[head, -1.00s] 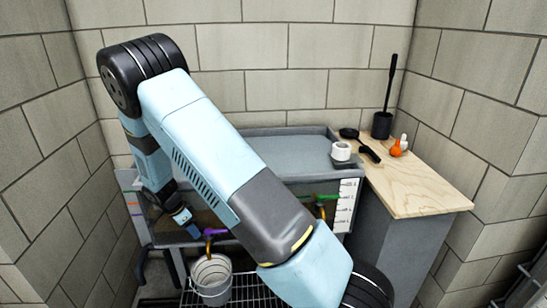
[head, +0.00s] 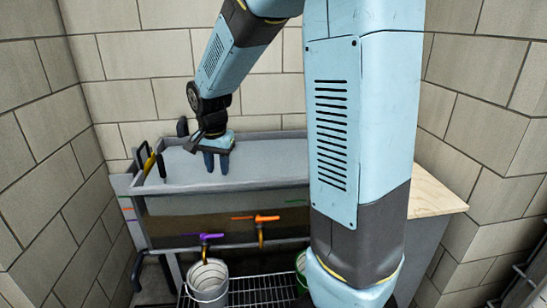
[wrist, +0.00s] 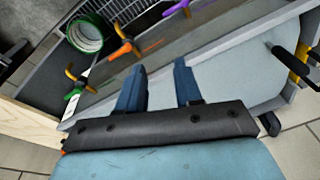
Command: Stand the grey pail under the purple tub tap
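The grey pail (head: 210,290) stands upright on the wire rack low in front of the tub, at the bottom of the head view. The purple tap (head: 204,238) is on the tub's front; its spout appears right above the pail's mouth. It also shows at the top of the wrist view (wrist: 178,8). My gripper (head: 216,164) points down above the tub's grey surface, well above and behind the pail. In the wrist view its two blue fingers (wrist: 159,75) are apart with nothing between them. The pail is not clearly visible in the wrist view.
The tub (head: 165,188) has an orange tap (head: 260,220) and a green tap (wrist: 75,86). A green pail (wrist: 88,34) stands below, partly hidden by my arm in the head view. Tools hang at the tub's left end. A wooden counter (head: 432,196) stands right.

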